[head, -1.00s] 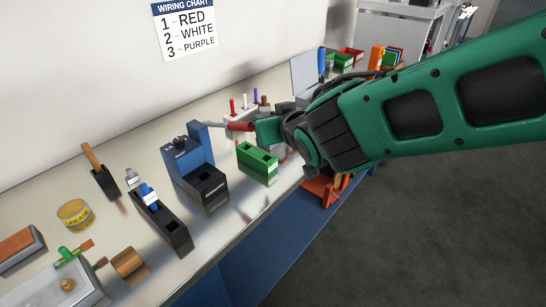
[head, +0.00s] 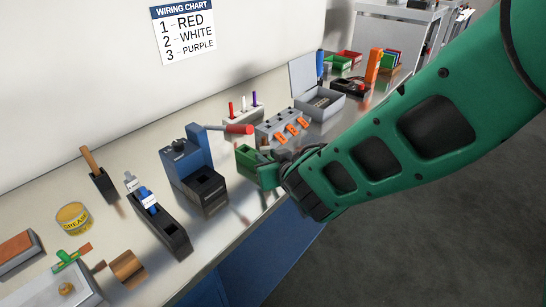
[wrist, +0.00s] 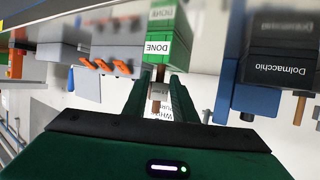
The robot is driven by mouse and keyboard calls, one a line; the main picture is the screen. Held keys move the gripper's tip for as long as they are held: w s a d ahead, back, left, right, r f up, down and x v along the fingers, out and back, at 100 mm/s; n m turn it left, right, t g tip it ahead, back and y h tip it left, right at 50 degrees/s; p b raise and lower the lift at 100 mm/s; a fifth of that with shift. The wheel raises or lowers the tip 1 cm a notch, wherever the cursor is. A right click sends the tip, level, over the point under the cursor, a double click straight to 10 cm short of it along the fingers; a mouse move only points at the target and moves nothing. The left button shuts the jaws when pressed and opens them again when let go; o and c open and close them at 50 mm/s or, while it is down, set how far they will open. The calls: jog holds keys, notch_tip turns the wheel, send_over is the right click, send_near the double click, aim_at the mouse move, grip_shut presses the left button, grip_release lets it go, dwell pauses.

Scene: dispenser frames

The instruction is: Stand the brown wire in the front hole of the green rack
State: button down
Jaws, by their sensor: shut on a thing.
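The green rack (head: 246,152) stands on the bench to the right of the blue machine; my gripper partly covers its right side. In the wrist view the rack (wrist: 180,32) shows its white DONE labels, just beyond my fingers. My gripper (head: 268,174) is low beside the rack's right end. In the wrist view my gripper (wrist: 156,88) is shut on a thin brown piece, the brown wire (wrist: 160,74), which shows between the fingers close to the rack's near end.
The blue machine (head: 190,160) with a red-handled lever (head: 238,129) stands left of the rack. A grey block with orange clips (head: 291,130) and a white holder with coloured pegs (head: 243,114) are behind and right. The bench's front edge is close to my arm.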

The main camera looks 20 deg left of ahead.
jog(key=c, duration=1.4)
grip_release()
jog(key=shift+c, duration=0.2)
jog(key=shift+r, duration=0.1)
jog(key=v, duration=1.2)
jog(key=shift+w, duration=0.1)
